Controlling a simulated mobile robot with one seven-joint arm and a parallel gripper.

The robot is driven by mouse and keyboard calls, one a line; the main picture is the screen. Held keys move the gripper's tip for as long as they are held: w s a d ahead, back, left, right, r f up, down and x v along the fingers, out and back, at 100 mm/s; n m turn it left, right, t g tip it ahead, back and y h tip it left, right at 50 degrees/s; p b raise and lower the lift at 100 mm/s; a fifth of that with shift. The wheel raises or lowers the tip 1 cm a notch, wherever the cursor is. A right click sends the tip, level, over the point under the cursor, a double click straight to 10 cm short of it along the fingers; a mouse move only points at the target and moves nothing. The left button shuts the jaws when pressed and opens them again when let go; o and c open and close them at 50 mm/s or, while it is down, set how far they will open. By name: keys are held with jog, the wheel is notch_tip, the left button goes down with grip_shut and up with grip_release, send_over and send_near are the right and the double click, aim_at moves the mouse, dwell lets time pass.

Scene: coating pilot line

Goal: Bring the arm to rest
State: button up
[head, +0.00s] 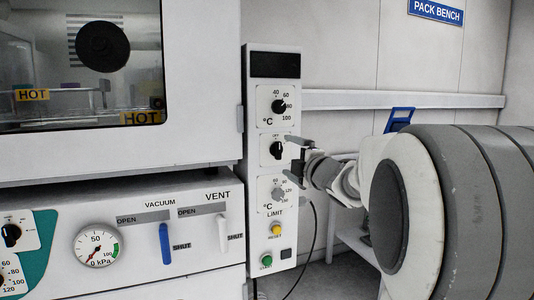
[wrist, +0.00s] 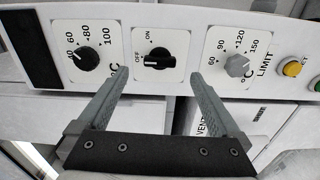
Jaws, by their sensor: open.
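My gripper (head: 294,156) is open and empty in front of the tall white control panel (head: 254,130), at about the height of its middle switch. In the wrist view the two fingers of my gripper (wrist: 159,74) stand apart, with the black OFF/ON switch (wrist: 158,62) showing between and beyond the tips. A gap to the switch cannot be judged. The switch handle lies crosswise there, its white mark toward OFF. My arm reaches in from the right of the head view.
The panel also has a black temperature knob (head: 279,106), a grey limit knob (head: 278,194), a yellow button (head: 276,229) and a green button (head: 266,261). Left are an oven with HOT labels, a blue valve handle (head: 165,244) and a white one (head: 222,230). A blue-framed object (head: 399,118) stands behind my arm.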

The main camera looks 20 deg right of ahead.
jog(key=s+a+f+m+g+p, duration=0.2)
jog(key=s+a+f+m+g, duration=0.2)
jog(key=s, duration=0.7)
jog(key=s+a+f+m+g+p, duration=0.2)
jog(key=s+a+f+m+g, duration=0.2)
jog(key=s+a+m, duration=0.3)
jog(key=s+a+f+m+g+p, duration=0.2)
jog(key=s+a+f+m+g, duration=0.2)
jog(key=s, duration=1.2)
jog(key=a+m, duration=0.1)
jog(key=m, duration=0.2)
jog(key=shift+s+a+f+h, duration=0.15)
jog(key=shift+a+f+h, duration=0.15)
jog(key=shift+a+f, duration=0.1)
